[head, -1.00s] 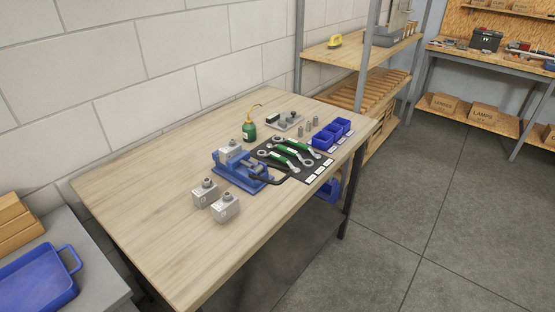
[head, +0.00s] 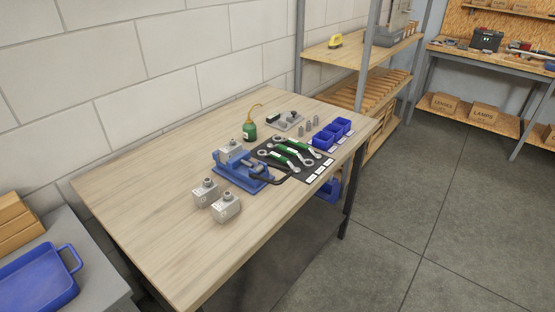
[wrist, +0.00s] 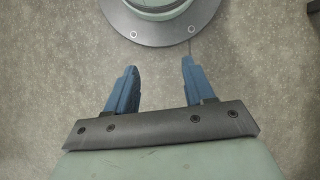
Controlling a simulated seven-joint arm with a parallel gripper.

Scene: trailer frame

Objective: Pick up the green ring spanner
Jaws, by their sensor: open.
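Several green-handled ring spanners (head: 294,150) lie side by side on a dark mat (head: 316,167) on the wooden workbench (head: 150,216), in the head view. They are small there, and I cannot tell which one is meant. My gripper (wrist: 157,72) shows only in the wrist view. Its two blue fingers are apart with nothing between them. It is over the grey floor, with a round flanged base of mine near the top of the picture. No spanner shows in the wrist view.
A blue vise (head: 240,172) stands left of the mat, with two grey metal blocks (head: 225,208) in front. A green oil can (head: 250,130) stands behind. Blue bins (head: 323,139) stand at the right edge. The bench's left part is clear.

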